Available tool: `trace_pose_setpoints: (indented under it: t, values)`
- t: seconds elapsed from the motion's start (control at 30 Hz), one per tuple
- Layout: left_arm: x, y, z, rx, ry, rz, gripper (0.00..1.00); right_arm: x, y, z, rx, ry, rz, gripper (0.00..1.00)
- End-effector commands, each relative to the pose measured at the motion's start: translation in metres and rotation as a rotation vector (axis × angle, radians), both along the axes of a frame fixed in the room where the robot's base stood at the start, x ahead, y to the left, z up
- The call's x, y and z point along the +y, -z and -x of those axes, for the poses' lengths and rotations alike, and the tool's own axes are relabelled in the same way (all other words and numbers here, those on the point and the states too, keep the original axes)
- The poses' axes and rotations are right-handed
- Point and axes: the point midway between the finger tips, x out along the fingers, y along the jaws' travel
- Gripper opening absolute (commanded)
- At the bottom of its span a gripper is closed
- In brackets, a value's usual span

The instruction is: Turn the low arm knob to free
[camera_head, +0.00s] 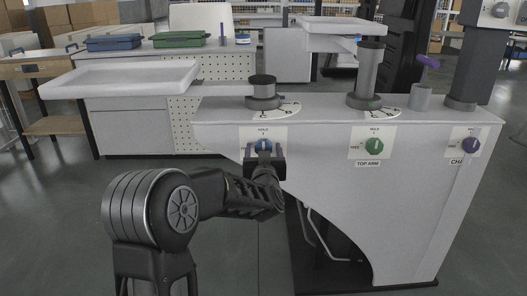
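A blue knob (264,145) sits on the front of the grey console, on a white plate marked HOLD at the top. My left gripper (264,154) is right in front of this knob and covers its lower part and whatever label is below. Whether its fingers press on the knob or stand apart around it cannot be told. The knob's exact pointer angle is partly hidden. A green knob (374,146) labelled TOP ARM is to the right, and a purple knob (470,146) is farther right. My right gripper is not in view.
The grey console (330,197) carries short dark columns with dials (276,110) on its top. A white tray (120,78) juts out at the left and another tray (345,27) is higher behind. Benches with blue (113,43) and green (180,39) cases stand behind.

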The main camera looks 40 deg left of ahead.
Motion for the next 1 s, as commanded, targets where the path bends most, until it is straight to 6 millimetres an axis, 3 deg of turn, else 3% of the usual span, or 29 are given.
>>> trace_pose_setpoints:
  t: [0.7, 1.0]
  values:
    - [-0.0004, 0.0001, 0.0002, 0.0, 0.0, 0.0, 0.09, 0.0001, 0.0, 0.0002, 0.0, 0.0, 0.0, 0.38]
    - [-0.0003, 0.0008, 0.0001, -0.014, 0.0, 0.018, 0.08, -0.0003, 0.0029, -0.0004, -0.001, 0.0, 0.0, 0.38]
